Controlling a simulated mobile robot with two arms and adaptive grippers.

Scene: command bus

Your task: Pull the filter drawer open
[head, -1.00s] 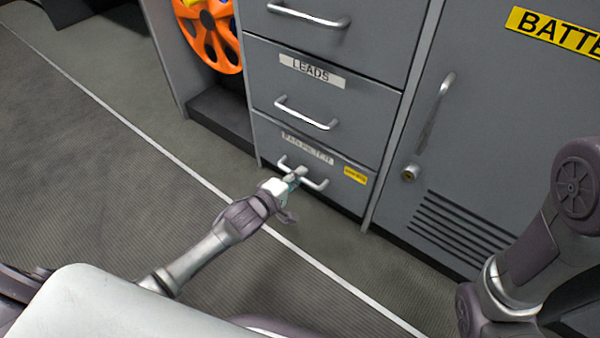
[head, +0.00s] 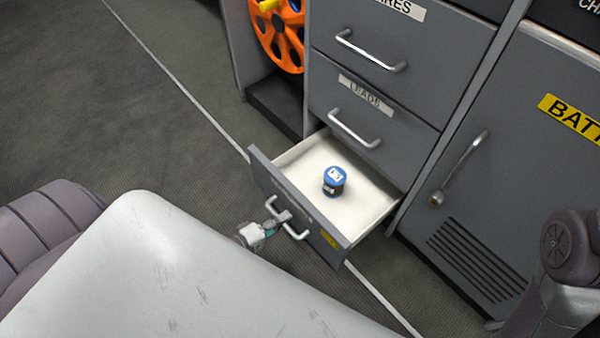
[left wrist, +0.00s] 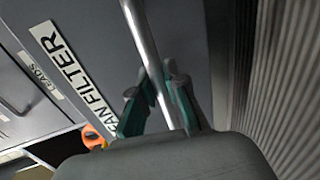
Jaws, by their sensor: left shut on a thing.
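The filter drawer (head: 300,208) is the lowest drawer of the grey cabinet, and it stands pulled out in the head view. In the left wrist view the two green-padded fingers (left wrist: 158,105) are on either side of the handle bar (left wrist: 146,50), beside a label reading "FAN FILTER" (left wrist: 75,75). My right gripper is not in view; only part of my right arm shows.
Above it, the leads drawer (head: 365,115) and another drawer are shut. A battery door (head: 490,180) with a handle and vents stands to the right. An orange reel (head: 280,35) is at the upper left. The dark floor (head: 150,130) at left is clear.

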